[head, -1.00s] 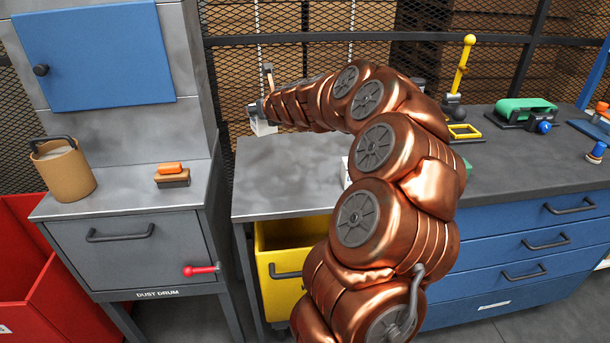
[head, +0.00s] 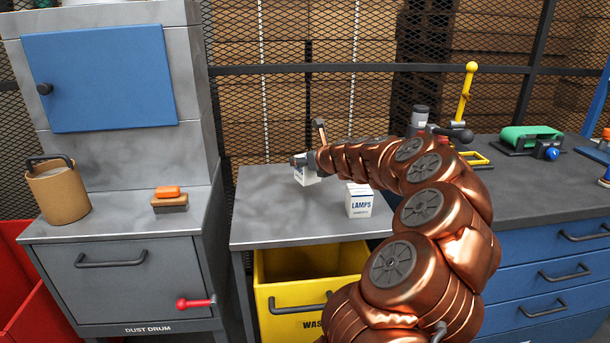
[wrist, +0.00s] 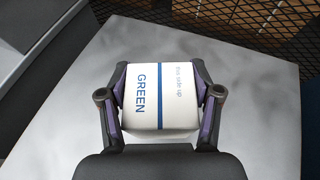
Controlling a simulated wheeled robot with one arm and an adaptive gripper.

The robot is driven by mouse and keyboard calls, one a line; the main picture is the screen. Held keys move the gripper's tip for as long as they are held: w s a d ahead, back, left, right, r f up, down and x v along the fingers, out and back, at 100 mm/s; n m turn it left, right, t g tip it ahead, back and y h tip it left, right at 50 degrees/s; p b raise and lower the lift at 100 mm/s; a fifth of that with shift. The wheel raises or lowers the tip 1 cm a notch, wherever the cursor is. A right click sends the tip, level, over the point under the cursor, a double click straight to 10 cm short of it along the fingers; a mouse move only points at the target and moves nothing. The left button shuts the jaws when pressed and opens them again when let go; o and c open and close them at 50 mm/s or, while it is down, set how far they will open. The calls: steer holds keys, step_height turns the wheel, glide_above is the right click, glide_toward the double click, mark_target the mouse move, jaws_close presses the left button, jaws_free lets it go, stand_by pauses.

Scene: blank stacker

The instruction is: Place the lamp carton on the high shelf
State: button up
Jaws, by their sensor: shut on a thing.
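My gripper (head: 304,163) is shut on a small white carton (head: 307,178) over the grey bench top. In the wrist view, the two fingers (wrist: 162,98) clasp the carton's sides; its upper face (wrist: 158,95) has a blue stripe and reads "GREEN". I cannot tell whether it touches the bench. A second white carton, marked LAMPS (head: 359,202), stands upright on the bench to the right of my gripper, apart from it. I cannot make out a high shelf in these views.
A yellow waste bin (head: 310,285) stands under the bench (head: 270,215). A grey dust drum cabinet (head: 125,270) is at left, with a brush (head: 168,204) and a brown canister (head: 58,193) on it. Mesh fencing (head: 300,110) stands behind. A blue-drawered bench (head: 550,270) is at right.

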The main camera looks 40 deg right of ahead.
steer(key=shift+f+b, duration=0.45)
steer(key=shift+f, duration=1.45)
steer(key=shift+f, duration=0.1)
steer(key=o, duration=1.3)
steer(key=shift+c, duration=0.2)
steer(key=shift+s+r, duration=0.25)
steer(key=shift+s, duration=0.05)
steer(key=p+v, duration=0.1)
steer(key=v, duration=1)
steer(key=shift+s, duration=0.15)
steer(key=shift+r, duration=0.1)
